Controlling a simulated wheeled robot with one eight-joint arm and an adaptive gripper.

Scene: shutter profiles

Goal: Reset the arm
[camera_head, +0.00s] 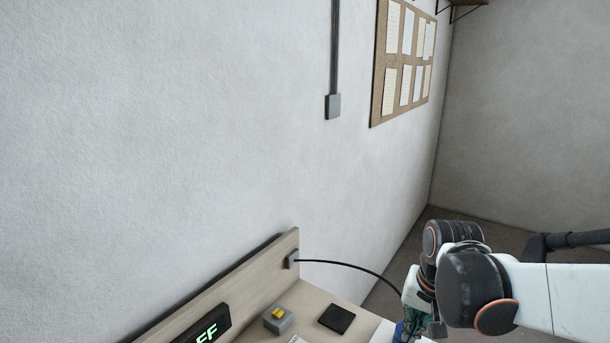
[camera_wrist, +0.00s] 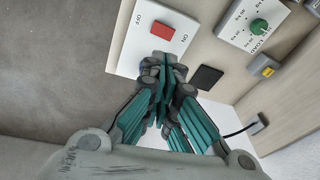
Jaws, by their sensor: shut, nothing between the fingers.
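My gripper (camera_wrist: 163,62) is shut and empty, its teal fingers together in the wrist view. The fingertips appear just below a red rocker switch (camera_wrist: 163,31) on a white panel (camera_wrist: 188,28) marked OFF and ON. I cannot tell whether they touch the panel or hover over it. In the head view my gripper (camera_head: 411,326) is at the bottom edge, partly cut off, by the right end of the bench. My arm reaches in from the right.
The bench (camera_head: 318,297) holds a grey box with a yellow button (camera_head: 278,319), a black pad (camera_head: 340,318) and a display with green letters (camera_head: 208,326). A panel with a green knob (camera_wrist: 259,26) is near. A black cable (camera_head: 350,266) runs from the backboard towards my gripper.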

